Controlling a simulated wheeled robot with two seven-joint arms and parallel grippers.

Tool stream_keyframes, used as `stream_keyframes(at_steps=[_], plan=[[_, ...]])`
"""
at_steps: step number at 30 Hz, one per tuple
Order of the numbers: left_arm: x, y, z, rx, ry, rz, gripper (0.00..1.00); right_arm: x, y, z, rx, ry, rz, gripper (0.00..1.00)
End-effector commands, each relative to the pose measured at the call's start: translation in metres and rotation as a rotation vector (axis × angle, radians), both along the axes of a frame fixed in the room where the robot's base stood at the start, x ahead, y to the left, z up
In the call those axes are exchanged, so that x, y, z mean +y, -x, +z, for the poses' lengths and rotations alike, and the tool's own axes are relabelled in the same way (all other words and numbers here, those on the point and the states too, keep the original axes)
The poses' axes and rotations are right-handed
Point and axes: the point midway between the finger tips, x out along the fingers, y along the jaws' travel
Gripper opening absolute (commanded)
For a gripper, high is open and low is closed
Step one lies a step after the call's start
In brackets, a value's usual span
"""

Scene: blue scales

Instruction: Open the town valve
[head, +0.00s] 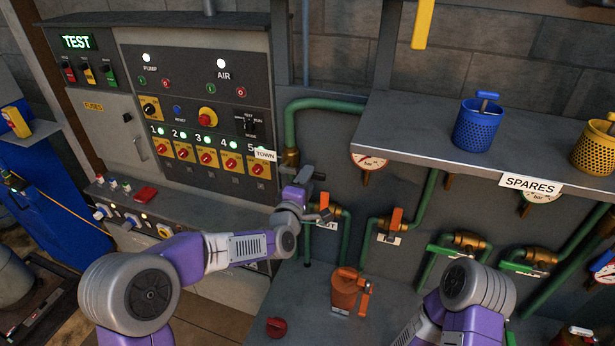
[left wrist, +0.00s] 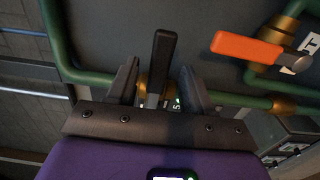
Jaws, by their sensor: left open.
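The TOWN label (head: 265,155) hangs beside a brass fitting (head: 291,158) on a green pipe, right of the control panel. My left gripper (head: 314,192) is at this pipe, just below and right of the label. In the left wrist view, a black lever (left wrist: 161,60) stands between the two open fingers of the left gripper (left wrist: 158,85), with a gap on each side. Brass and green pipe show behind it. The gripper hides most of this valve in the head view. My right arm shows at the lower right, but its gripper is out of the picture.
An orange-handled valve (head: 395,222) sits to the right; another orange handle (left wrist: 247,47) is close beside my left gripper. A grey shelf (head: 400,125) overhangs on the right. An orange jug (head: 347,290) and a red knob (head: 276,327) are on the bench below.

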Motion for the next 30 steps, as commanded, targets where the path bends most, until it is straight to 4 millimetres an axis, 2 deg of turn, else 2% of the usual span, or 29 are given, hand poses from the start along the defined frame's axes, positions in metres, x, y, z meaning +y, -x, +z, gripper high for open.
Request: stream_keyframes(at_steps=[4,12,22,30], plan=[[-0.0029,-0.0075,0.0001,0.000,0.000,0.000,0.51,0.0000,-0.0001,0.0028,0.000,0.000,0.000,0.43],[-0.0029,-0.0085,-0.0002,-0.001,0.000,0.000,0.51,0.0000,-0.0001,0.0025,0.000,0.000,0.000,0.43],[-0.0027,-0.0084,-0.0002,0.000,0.000,0.000,0.01,0.0000,-0.0001,0.0025,0.000,0.000,0.000,0.43],[-0.0027,-0.0083,-0.0001,-0.001,0.001,0.000,0.00,0.0000,0.0000,0.0022,0.000,0.000,0.000,0.43]])
